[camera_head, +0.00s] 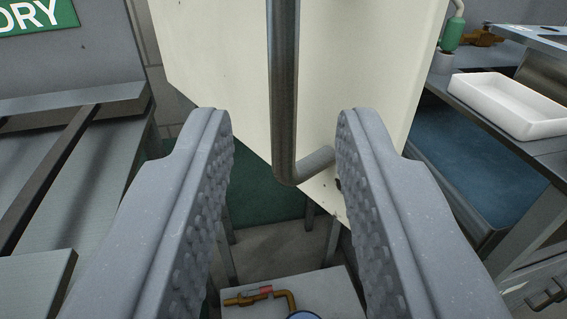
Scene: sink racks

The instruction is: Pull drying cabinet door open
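The cabinet door (375,70) is a cream-white panel in the upper middle of the view, seen at a slant. A vertical grey metal bar handle (284,90) is fixed to it and bends back into the door near the lower edge. My gripper (285,145) is open, with its two grey studded fingers on either side of the handle's lower part. There is a clear gap between the left finger and the handle. The right fingertip overlaps the handle's bent end in the picture; I cannot tell whether they touch. The top of the handle is out of view.
A metal counter with a dark rail (50,175) lies at the left, below a green sign (35,15). At the right a white tray (508,105) and a green bottle (452,35) stand on a bench. Below is a grey surface with a brass pipe fitting (262,296).

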